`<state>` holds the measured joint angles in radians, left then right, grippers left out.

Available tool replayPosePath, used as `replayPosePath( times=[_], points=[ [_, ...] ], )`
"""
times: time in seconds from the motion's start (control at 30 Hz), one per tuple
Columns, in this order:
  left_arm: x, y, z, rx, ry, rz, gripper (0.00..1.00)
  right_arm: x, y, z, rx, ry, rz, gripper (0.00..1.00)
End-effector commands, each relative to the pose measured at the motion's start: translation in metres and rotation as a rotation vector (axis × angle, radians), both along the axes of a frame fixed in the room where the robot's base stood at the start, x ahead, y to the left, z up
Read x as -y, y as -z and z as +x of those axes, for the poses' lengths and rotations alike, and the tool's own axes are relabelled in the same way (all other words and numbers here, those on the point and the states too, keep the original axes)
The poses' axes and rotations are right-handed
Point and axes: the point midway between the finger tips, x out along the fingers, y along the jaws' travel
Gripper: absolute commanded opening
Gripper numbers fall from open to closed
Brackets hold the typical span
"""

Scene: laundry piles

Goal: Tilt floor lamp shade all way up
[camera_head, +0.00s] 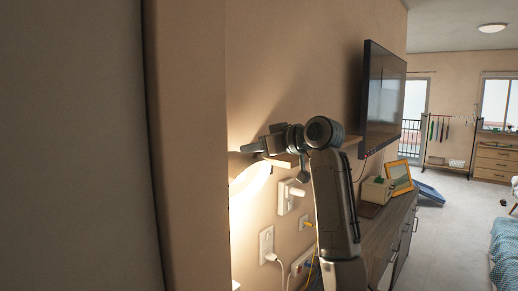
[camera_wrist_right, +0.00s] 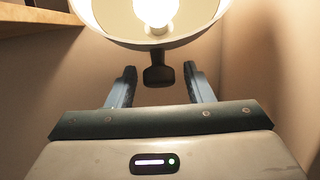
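The lit lamp shade (camera_wrist_right: 200,30) fills the top of the right wrist view, its open side facing the camera. A glowing bulb (camera_wrist_right: 155,12) is inside it. A dark handle-like part (camera_wrist_right: 157,76) hangs below the rim. My right gripper (camera_wrist_right: 160,82) is open, one finger on each side of that part, with gaps showing on both sides. In the head view my right gripper (camera_head: 250,147) points left, just above a bright glowing area by the wall corner. My left gripper is out of view.
A wall corner (camera_head: 190,150) blocks the left. A wooden shelf (camera_head: 283,160) is close by the right gripper. Outlets with plugs (camera_head: 267,243) are below. A television (camera_head: 382,98) hangs above a cabinet (camera_head: 385,235). Open floor (camera_head: 445,230) lies right.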

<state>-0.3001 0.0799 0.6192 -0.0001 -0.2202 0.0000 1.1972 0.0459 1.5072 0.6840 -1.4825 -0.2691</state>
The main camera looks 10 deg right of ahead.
Motion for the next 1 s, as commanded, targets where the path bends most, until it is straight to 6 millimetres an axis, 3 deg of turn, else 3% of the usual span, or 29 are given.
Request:
replayPosePath(
  times=[0.37,0.7,1.0],
  points=[
    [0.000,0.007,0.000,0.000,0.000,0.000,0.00,0.005,0.002,-0.005,-0.001,0.001,-0.001,0.47],
    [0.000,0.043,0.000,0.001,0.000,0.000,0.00,0.043,-0.012,-0.053,0.000,0.002,-0.003,0.47],
    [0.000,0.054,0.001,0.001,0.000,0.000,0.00,0.061,-0.024,-0.079,-0.005,-0.001,-0.002,0.47]
  ],
)
